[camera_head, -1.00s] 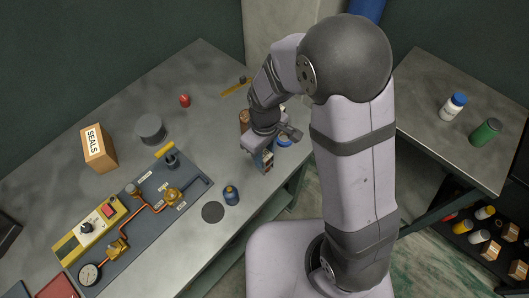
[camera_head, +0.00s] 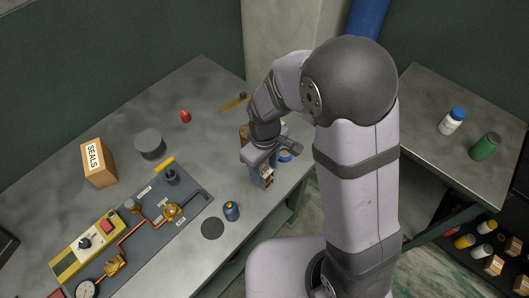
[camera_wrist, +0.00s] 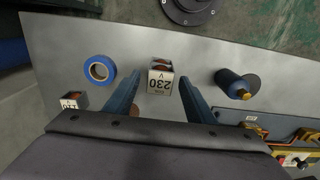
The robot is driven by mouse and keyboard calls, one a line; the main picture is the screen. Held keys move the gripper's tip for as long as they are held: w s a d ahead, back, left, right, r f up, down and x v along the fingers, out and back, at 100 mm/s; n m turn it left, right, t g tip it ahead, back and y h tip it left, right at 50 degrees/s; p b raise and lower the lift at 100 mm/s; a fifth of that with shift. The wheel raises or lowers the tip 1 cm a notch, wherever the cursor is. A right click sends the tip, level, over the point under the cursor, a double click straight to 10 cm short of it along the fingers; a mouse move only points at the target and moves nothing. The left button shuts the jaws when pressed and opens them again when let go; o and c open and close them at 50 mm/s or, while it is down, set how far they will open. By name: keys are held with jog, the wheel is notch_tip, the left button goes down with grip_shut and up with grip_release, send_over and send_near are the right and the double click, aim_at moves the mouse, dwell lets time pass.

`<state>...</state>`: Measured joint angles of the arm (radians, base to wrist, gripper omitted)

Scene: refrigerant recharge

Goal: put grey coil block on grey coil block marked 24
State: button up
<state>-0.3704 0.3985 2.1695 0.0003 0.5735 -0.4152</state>
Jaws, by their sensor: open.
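A grey coil block (camera_wrist: 160,78) with a copper-coloured core and a white label reading 230 V upside down stands on the bench. My gripper (camera_wrist: 160,88) is open, with one blue finger on each side of this block. In the head view the block (camera_head: 266,177) shows just below my gripper (camera_head: 260,165). A second coil block with a white label (camera_wrist: 72,101) is at the left in the wrist view, partly cut off by my gripper body. Its number is too small to read surely. I cannot make out a block marked 24.
A blue tape roll (camera_wrist: 100,69) lies left of the gripper. A blue bottle (camera_wrist: 230,82) and a dark disc (camera_head: 212,228) are on the other side. The panel with pipes and gauge (camera_head: 150,220), a SEALS box (camera_head: 98,163) and a grey cylinder (camera_head: 150,144) stand further left.

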aim_at(265, 171)
notch_tip(265, 171, up, 11)
jog(key=b, duration=0.1)
dwell(0.3)
jog(key=s+d+f+m, duration=0.2)
jog(key=s+d+m, duration=0.2)
jog(key=s+d, duration=0.1)
jog(key=s+d+f+m, duration=0.3)
jog(key=s+d+m, duration=0.1)
jog(key=d, duration=0.3)
jog(key=shift+s+d+f+m, duration=0.25)
jog(key=shift+s+m, duration=0.15)
jog(key=shift+m, duration=0.1)
